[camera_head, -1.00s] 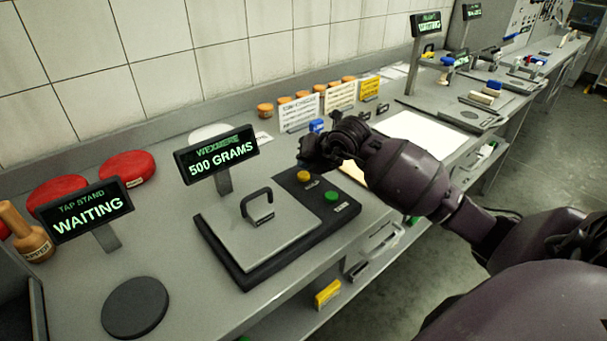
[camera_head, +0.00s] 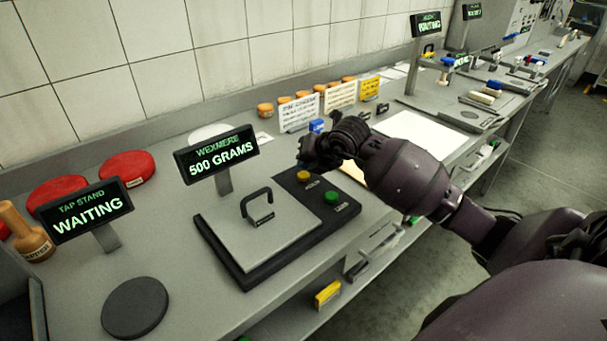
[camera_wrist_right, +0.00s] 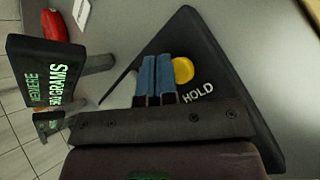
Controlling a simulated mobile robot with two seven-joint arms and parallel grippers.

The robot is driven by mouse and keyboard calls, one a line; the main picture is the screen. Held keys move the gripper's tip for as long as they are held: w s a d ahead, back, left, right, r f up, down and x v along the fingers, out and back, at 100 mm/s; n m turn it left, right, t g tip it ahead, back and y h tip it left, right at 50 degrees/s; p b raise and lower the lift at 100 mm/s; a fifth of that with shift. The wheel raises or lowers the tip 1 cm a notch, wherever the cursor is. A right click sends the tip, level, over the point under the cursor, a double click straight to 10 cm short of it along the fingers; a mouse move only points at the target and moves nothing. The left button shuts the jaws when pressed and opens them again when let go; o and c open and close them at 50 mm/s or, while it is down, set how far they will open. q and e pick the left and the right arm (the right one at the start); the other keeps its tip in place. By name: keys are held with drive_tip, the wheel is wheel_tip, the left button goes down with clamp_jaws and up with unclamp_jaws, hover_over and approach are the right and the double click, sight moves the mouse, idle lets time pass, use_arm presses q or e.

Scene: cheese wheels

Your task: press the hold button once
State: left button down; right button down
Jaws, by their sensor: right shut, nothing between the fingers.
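The yellow hold button (camera_head: 303,176) sits on the dark base of the scale, behind a green button (camera_head: 331,197). In the right wrist view the yellow button (camera_wrist_right: 183,70) has the word HOLD beside it. My right gripper (camera_wrist_right: 156,82) is shut and empty, its blue-grey fingertips close beside the yellow button in that view. Whether they touch it I cannot tell. In the head view the right gripper (camera_head: 308,160) is just behind and above the button. The scale's display (camera_head: 216,155) reads WEXMERE 500 GRAMS. My left gripper is not in view.
A weight with a handle (camera_head: 258,205) stands on the scale plate (camera_head: 230,234). The TAP STAND display (camera_head: 85,210) reads WAITING, with a black disc (camera_head: 135,307) in front. Red cheese wheels (camera_head: 127,168), a wooden mallet (camera_head: 32,240) and small cards (camera_head: 299,112) stand around on the counter.

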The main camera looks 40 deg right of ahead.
sight(306, 174)
drive_tip(key=shift+f, duration=0.1)
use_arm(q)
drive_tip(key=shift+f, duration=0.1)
use_arm(e)
drive_tip(key=shift+f, duration=0.35)
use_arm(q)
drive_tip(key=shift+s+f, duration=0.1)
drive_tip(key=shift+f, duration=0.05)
use_arm(e)
drive_tip(key=shift+f, duration=0.4)
idle(0.6)
drive_tip(key=shift+r, duration=0.15)
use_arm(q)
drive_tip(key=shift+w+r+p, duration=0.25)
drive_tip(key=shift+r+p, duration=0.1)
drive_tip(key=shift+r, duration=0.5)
use_arm(e)
drive_tip(key=shift+r, duration=0.7)
